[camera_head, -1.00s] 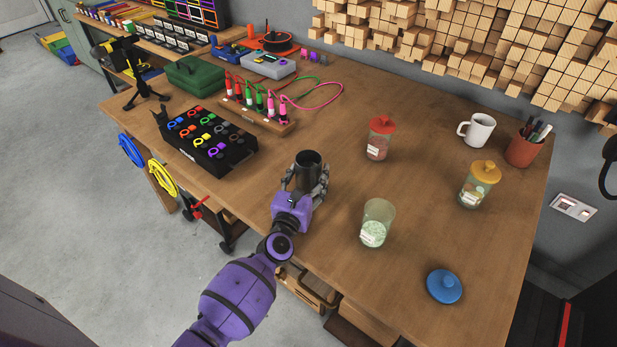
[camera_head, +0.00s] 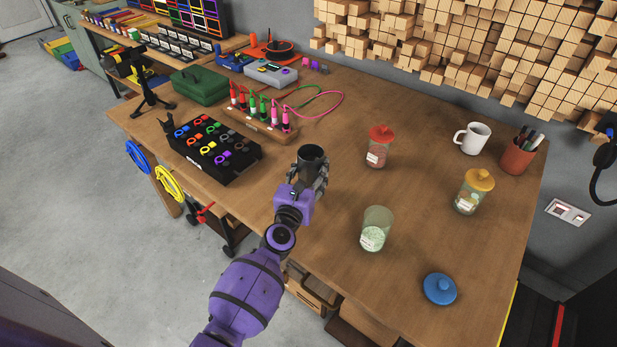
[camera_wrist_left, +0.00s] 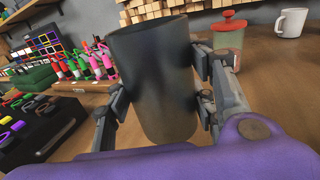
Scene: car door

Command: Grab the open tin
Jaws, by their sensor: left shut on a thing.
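The open tin (camera_head: 311,157) is a dark, open-topped cylinder, standing upright between the fingers of my left gripper (camera_head: 308,178). In the left wrist view the tin (camera_wrist_left: 153,80) fills the middle, with a finger pressed on each side. My left gripper is shut on the tin, over the left-middle part of the wooden table (camera_head: 340,110). I cannot tell whether the tin's base touches the table. My right gripper is not in view.
Right of the tin stand a lidless jar (camera_head: 376,229), a red-lidded jar (camera_head: 378,148) and a yellow-lidded jar (camera_head: 472,192). A blue lid (camera_head: 440,289) lies near the front. A black tray of coloured rings (camera_head: 215,150) is to the left. A mug (camera_head: 473,138) stands behind.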

